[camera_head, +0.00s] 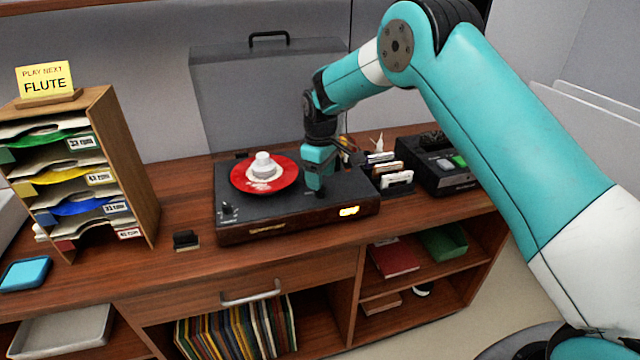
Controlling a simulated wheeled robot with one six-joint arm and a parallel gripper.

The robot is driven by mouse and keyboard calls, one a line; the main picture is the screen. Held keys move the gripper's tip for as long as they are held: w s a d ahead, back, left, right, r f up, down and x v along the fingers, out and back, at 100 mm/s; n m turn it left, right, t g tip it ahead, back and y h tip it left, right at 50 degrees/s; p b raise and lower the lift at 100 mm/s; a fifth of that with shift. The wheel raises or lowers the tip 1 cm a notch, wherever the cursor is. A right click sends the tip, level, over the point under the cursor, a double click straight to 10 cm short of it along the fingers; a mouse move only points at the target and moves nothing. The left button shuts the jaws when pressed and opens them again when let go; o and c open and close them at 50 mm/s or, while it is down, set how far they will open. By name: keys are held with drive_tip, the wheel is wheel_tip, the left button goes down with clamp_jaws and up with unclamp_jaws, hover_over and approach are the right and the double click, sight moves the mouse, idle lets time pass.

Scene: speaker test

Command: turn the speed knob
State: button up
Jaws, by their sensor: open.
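The record player (290,225) is a dark box with a wooden front, standing on the wooden cabinet. A red record (284,178) lies on it with a white piece (263,165) at its centre. My gripper (319,188) points down over the right part of the deck, just right of the record. It is open; its fingertips are small and dark here, and I cannot tell whether they touch anything. A small dark control (228,209) stands at the deck's front left corner. I cannot read which control is the speed knob; one under my gripper would be hidden.
A lit yellow display (348,211) is on the player's front right. A wooden sleeve rack (130,150) with a "PLAY NEXT FLUTE" sign (45,79) stands at left. A small card holder (396,185) and a black device (440,165) stand at right. A grey lid (262,95) rises behind.

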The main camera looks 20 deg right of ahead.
drive_tip(key=shift+f, duration=1.95)
drive_tip(key=c, duration=0.9)
drive_tip(key=shift+c, duration=0.2)
